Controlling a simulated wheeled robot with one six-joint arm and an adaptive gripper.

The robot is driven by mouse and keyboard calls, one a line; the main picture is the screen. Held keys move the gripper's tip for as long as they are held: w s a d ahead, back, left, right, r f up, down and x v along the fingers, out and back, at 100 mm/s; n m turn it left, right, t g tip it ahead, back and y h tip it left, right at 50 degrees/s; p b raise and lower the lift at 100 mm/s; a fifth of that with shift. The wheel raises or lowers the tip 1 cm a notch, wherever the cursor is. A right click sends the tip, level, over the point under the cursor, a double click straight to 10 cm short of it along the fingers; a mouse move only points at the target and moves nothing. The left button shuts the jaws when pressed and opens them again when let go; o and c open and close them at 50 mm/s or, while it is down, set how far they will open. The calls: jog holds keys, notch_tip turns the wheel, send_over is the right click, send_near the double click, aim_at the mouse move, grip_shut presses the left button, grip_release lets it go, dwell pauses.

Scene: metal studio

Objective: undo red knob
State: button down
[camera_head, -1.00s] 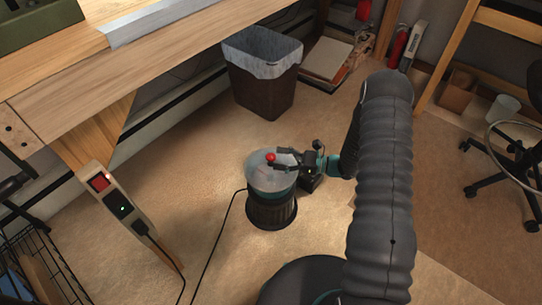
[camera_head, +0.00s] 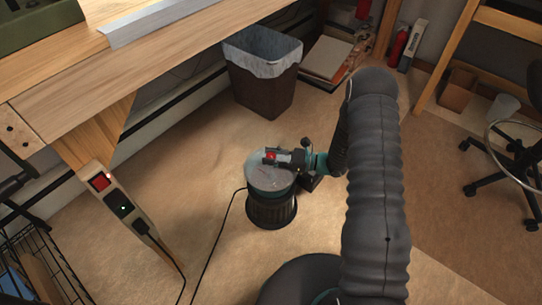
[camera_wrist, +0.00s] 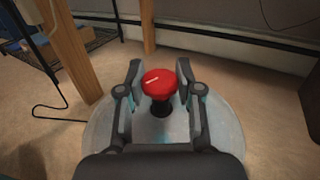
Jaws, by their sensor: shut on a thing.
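The red knob (camera_wrist: 159,84) stands on a dark stem at the middle of a round, pale, see-through lid. A white mark shows on the knob's top. The lid (camera_head: 262,183) tops a dark cylindrical canister (camera_head: 272,213) on the floor. My gripper (camera_head: 271,156) reaches in from the right, above the lid. In the wrist view my gripper (camera_wrist: 158,86) has one finger on each side of the knob, shut on it. In the head view the fingers partly hide the knob.
A power strip (camera_head: 122,205) with a red switch is on the bench leg at left. A black cord runs beside the canister. A lined waste bin (camera_head: 262,80) stands behind, under the workbench (camera_head: 170,62). A wheeled chair (camera_head: 507,160) is at right. Floor around the canister is mostly clear.

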jog(key=g+b, duration=0.1)
jog(key=n+g+b, duration=0.2)
jog(key=shift+w+f+g, duration=0.1)
jog(key=shift+f+g, duration=0.15)
jog(key=shift+g, duration=0.15)
jog(key=shift+n+g+b, duration=0.6)
jog(key=shift+n+g, duration=0.4)
jog(key=shift+g, duration=0.1)
jog(key=shift+r+n+g, duration=0.25)
jog(key=shift+n+g, duration=0.05)
jog(key=shift+g, duration=0.3)
jog(key=c, duration=0.7)
grip_release()
jog(key=shift+d, duration=0.1)
jog(key=v, duration=1.1)
jog(key=shift+d+r, duration=0.15)
jog(key=shift+d, duration=0.25)
